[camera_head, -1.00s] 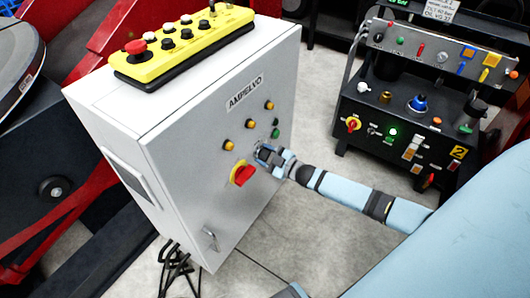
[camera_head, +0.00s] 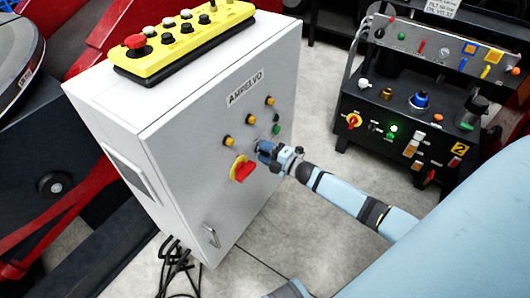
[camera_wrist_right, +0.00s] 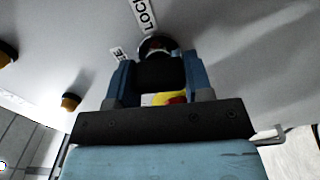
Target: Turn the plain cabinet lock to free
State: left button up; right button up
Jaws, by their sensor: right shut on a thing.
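The plain cabinet lock (camera_wrist_right: 155,46) is a small round part with a bright rim on the front of the grey cabinet (camera_head: 190,180). In the right wrist view it sits between the fingertips of my right gripper (camera_wrist_right: 158,66), which is shut on it. A white label reading "LOCK" (camera_wrist_right: 145,14) is beside it, and a second small label (camera_wrist_right: 118,54) is partly hidden. In the head view my right gripper (camera_head: 264,150) is at the cabinet front and covers the lock. My left gripper is not in view.
A red and yellow rotary switch (camera_head: 242,170) sits just lower left of my right gripper. Yellow and green buttons (camera_head: 269,100) are above. A yellow button box (camera_head: 185,42) lies on the cabinet top. A black control stand (camera_head: 410,120) is at right, with open floor between.

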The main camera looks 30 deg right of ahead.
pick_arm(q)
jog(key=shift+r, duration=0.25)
pick_arm(e)
jog(key=shift+f+n, duration=0.1)
jog(key=shift+n, duration=0.5)
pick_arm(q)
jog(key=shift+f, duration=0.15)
pick_arm(e)
jog(key=o, duration=0.9)
pick_arm(q)
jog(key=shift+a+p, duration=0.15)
jog(key=shift+p, duration=0.65)
pick_arm(e)
jog(key=v, duration=1.3)
jog(key=shift+s+d, duration=0.15)
jog(key=shift+s, duration=0.25)
